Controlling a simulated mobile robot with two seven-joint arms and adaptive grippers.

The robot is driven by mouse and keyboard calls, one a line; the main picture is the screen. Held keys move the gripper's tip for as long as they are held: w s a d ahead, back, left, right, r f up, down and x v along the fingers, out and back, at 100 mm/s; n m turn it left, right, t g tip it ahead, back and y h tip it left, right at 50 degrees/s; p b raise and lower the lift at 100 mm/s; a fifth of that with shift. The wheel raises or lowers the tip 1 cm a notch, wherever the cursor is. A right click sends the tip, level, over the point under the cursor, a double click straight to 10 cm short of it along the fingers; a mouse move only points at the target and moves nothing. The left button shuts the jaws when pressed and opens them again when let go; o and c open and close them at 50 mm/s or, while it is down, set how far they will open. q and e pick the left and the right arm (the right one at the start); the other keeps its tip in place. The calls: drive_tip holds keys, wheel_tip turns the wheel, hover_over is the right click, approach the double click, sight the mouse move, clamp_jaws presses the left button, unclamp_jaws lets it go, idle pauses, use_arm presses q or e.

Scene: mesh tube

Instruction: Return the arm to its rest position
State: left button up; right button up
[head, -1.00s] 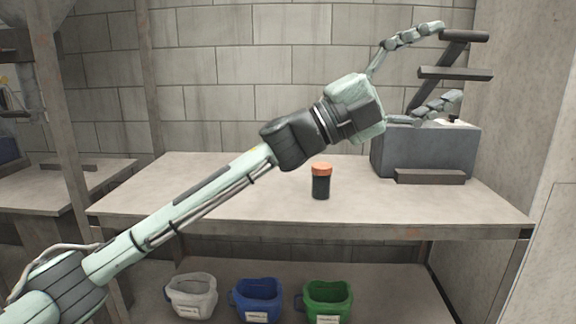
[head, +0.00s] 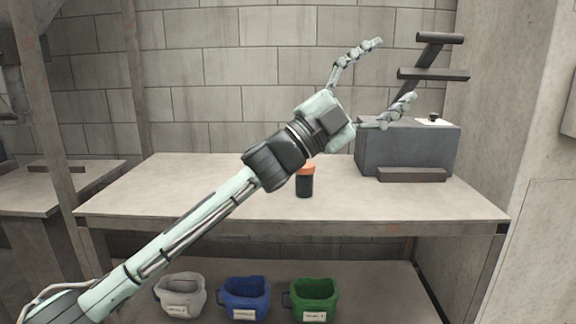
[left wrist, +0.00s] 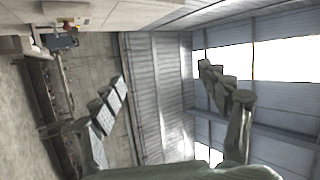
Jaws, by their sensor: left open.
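My left arm reaches in from the lower left of the head view. Its gripper (head: 388,75) is raised above the back right of the table, with its two fingers spread wide and nothing between them. In the left wrist view the same two fingers (left wrist: 165,95) stand apart, with only the wall and roof beyond. My right gripper is not in view.
A dark jar with an orange lid (head: 305,182) stands on the table (head: 200,200), partly behind my wrist. A grey box (head: 405,150) with dark slats stands at the right. White (head: 181,297), blue (head: 246,298) and green (head: 314,300) bins sit below.

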use_arm(q)
drive_tip(key=w+a+f+n+t+y, duration=0.4)
drive_tip(key=w+f+n+t, duration=0.3)
drive_tip(key=w, duration=0.3)
drive_tip(key=shift+a+f+y, duration=0.4)
drive_tip(key=shift+a, duration=0.3)
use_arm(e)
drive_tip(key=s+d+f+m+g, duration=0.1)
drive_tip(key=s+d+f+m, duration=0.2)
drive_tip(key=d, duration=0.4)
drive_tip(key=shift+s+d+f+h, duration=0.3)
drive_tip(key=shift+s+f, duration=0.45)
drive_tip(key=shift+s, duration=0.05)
